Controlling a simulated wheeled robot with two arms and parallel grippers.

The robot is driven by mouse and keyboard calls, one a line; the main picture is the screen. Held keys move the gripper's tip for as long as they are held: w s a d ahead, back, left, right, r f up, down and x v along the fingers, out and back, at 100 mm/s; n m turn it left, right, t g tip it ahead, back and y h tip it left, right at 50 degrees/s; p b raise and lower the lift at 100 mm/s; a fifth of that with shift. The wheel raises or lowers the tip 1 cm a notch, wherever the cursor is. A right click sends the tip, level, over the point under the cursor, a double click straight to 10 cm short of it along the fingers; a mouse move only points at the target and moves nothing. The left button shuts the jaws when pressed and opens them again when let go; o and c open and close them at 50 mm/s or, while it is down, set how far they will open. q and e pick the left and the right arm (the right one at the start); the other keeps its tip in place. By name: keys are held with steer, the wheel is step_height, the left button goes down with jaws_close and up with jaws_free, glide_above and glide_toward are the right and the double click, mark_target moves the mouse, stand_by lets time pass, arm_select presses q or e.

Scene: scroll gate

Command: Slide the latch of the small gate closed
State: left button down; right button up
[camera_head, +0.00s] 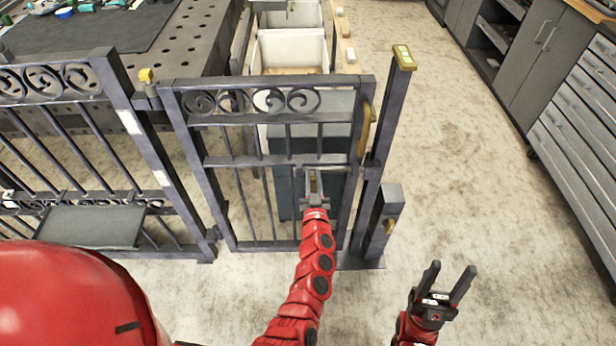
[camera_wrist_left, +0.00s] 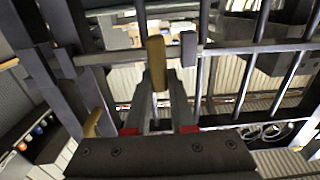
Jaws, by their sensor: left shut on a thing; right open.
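The small gate (camera_head: 262,160) is a dark metal frame with scrolls along its top, standing between two posts. My left gripper (camera_head: 315,186) is at the gate's bars, right of its middle, shut on a brass latch knob (camera_head: 312,180). In the left wrist view the brass latch knob (camera_wrist_left: 156,62) stands upright between the fingers of my left gripper (camera_wrist_left: 157,95). Most of the latch bar is hidden behind the gripper in the head view. A curved brass handle (camera_head: 364,130) is on the gate's right stile. My right gripper (camera_head: 448,276) is open and empty above the floor, at lower right.
The right post (camera_head: 389,130) has a brass cap and a grey box (camera_head: 393,202) low on its side. A fence panel (camera_head: 60,140) adjoins at left. Behind are a perforated table (camera_head: 190,40) and white bins (camera_head: 292,52). Drawer cabinets (camera_head: 575,130) stand at right, with clear floor between.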

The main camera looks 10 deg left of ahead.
arm_select(q)
steer(key=shift+d, duration=0.2)
steer(key=c, duration=0.8)
jaws_free()
steer(key=shift+w+d, duration=0.1)
steer(key=shift+d, duration=0.05)
steer(key=shift+o, duration=0.2)
steer(key=v, duration=1.7)
steer(key=shift+s, duration=0.25)
